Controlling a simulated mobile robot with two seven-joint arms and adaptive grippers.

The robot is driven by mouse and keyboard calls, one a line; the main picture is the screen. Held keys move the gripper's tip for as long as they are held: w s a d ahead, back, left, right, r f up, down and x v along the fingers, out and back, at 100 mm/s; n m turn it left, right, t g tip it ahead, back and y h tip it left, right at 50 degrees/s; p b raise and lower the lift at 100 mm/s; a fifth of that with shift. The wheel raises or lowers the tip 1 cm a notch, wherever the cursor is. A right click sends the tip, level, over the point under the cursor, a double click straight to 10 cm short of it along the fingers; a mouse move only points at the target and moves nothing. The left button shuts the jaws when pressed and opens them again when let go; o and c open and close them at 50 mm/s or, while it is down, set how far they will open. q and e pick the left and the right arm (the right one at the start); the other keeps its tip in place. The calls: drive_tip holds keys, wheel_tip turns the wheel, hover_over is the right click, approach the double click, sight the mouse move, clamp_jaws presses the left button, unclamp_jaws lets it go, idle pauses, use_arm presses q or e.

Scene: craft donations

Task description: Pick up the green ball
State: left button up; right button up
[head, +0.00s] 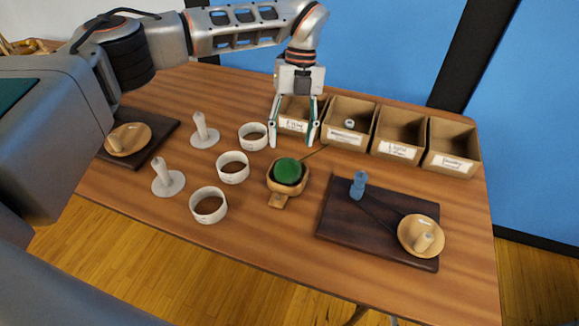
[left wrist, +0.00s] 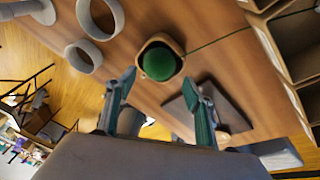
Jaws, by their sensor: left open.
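The ball also shows in the left wrist view (left wrist: 158,64), inside the wooden holder's rim (left wrist: 178,47). My left gripper (head: 293,143) points down with its fingers spread and nothing between them. In the head view it appears just behind the ball, apart from it. In the left wrist view its open fingers (left wrist: 160,80) show below the ball. My right gripper is in neither view.
Several labelled open boxes (head: 398,154) line the back right; one stands behind my left gripper. White rings (head: 209,219) and white pegs (head: 169,188) stand left. A dark board (head: 345,222) at right bears a blue figure (head: 358,184) and wooden dish (head: 405,247).

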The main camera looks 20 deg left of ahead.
sight(289, 160)
use_arm(q)
drive_tip(key=x, duration=0.7)
drive_tip(key=shift+s+d, duration=0.15)
drive_tip(key=shift+s, duration=0.2)
drive_tip(key=c, duration=0.5)
